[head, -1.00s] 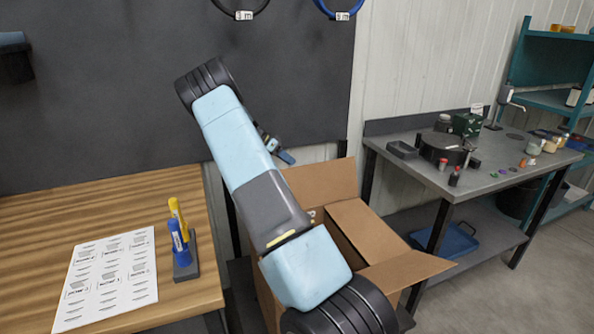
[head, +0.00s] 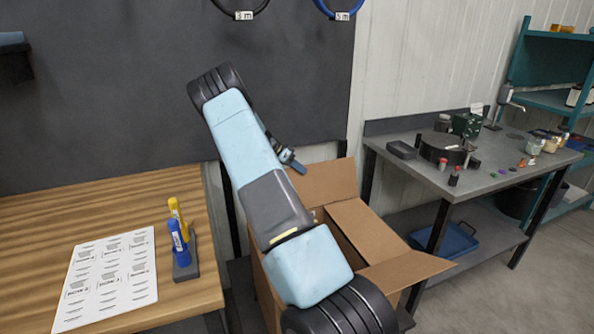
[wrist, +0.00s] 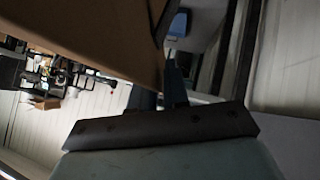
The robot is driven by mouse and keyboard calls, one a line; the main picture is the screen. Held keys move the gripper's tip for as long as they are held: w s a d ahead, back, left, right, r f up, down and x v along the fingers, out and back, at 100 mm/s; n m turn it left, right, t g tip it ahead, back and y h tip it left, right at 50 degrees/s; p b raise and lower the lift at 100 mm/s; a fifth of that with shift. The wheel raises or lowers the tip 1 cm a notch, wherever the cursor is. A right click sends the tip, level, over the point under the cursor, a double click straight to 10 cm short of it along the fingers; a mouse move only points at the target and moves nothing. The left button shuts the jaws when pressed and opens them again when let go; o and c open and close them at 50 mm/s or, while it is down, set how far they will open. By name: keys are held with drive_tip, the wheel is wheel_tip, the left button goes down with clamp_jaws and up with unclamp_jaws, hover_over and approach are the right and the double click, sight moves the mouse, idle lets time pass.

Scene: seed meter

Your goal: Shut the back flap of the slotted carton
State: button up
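The brown slotted carton (head: 267,292) stands between the two benches, partly hidden behind my arm. Its back flap (head: 328,181) stands up at the far side, tilted a little back.
A wooden bench (head: 120,195) with a printed sheet (head: 108,278) and a marker stand (head: 184,262) is at left. A grey metal bench (head: 490,180) with several small items is at right, a blue tray (head: 447,243) on its lower shelf. A dark panel (head: 110,110) stands behind.

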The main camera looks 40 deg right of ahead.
clamp_jaws()
idle(1.0)
drive_tip(key=shift+a, duration=0.25)
